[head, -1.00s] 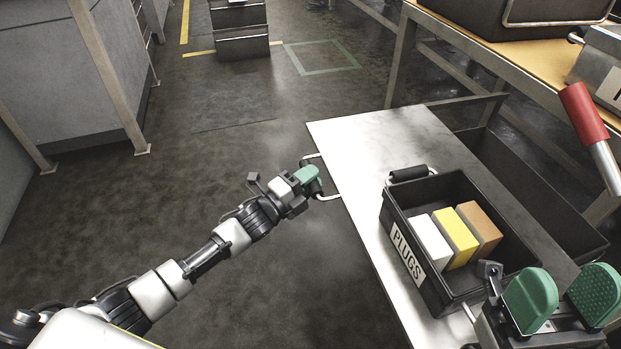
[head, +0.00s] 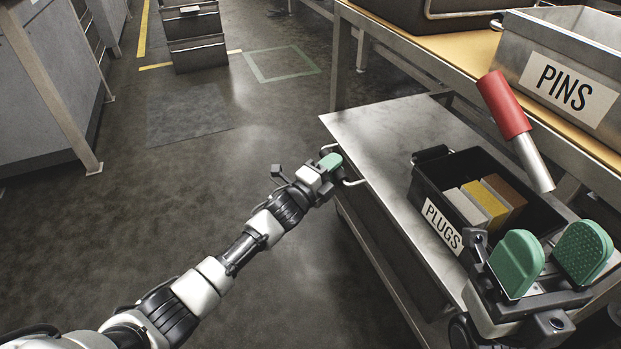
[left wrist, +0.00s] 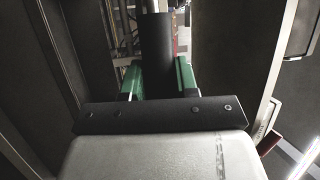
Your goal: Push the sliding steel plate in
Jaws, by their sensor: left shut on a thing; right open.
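The sliding steel plate (head: 375,139) is a flat grey sheet at the right of the head view, pulled partly out from beneath the workbench. A bar handle (head: 354,183) sticks out from its left edge. My left gripper (head: 330,163) is at that edge, shut on the handle, with a green finger pad showing. In the left wrist view the green pads (left wrist: 158,75) stand on either side of a dark upright bar. My right gripper (head: 551,262) is open and empty over the near right of the plate, beside the bin.
A black bin labelled PLUGS (head: 441,222) stands on the plate with white, yellow and brown blocks inside. A red-handled lever (head: 505,104) rises behind it. A grey PINS bin (head: 568,80) sits on the workbench (head: 420,45).

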